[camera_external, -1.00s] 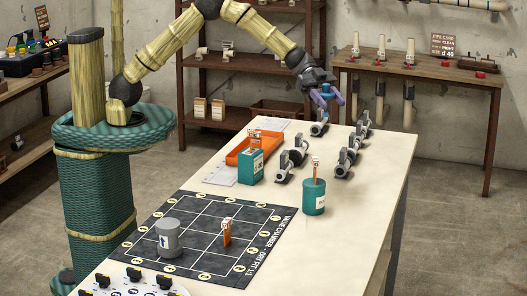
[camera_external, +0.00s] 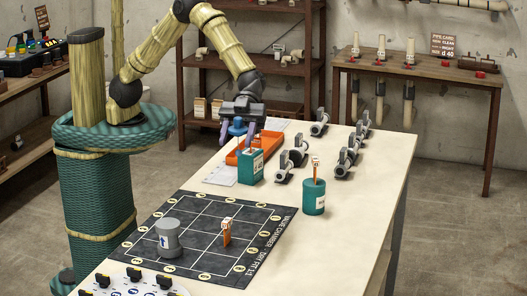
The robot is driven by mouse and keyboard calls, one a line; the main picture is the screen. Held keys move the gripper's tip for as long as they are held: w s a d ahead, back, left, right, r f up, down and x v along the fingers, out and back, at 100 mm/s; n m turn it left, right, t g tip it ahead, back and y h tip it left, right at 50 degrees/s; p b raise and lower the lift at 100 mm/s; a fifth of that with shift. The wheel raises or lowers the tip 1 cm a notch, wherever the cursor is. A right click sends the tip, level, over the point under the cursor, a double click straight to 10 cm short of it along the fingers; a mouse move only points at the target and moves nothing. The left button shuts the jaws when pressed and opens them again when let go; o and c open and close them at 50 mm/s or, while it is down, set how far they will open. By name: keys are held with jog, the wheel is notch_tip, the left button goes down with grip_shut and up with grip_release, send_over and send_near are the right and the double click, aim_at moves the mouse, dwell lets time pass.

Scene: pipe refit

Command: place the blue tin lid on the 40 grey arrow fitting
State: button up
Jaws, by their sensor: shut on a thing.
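My gripper (camera_external: 238,136) is in the air over the near part of the orange tray, just above and behind the square teal tin. Its purple fingers are shut on a small blue thing (camera_external: 238,126), which appears to be the blue tin lid; the fingers partly hide it. A grey cylindrical fitting (camera_external: 168,241) with a dark arrow on a white label stands upright on the black gridded mat (camera_external: 195,212), at its left part. My gripper is well apart from this fitting, farther back along the table. I cannot read a 40 on it.
A square teal tin (camera_external: 250,169) stands by the orange tray (camera_external: 238,157). Several pipe fittings (camera_external: 284,172) lie at the back right. The table's right front is clear.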

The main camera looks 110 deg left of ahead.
jog(key=s+d+m+g, duration=0.4)
jog(key=s+d, duration=0.9)
jog(key=s, duration=0.2)
send_over(163, 226)
notch_tip(163, 226, down, 5)
jog(key=shift+a, duration=0.1)
jog(key=shift+f, duration=3.1)
jog(key=shift+f, duration=1.9)
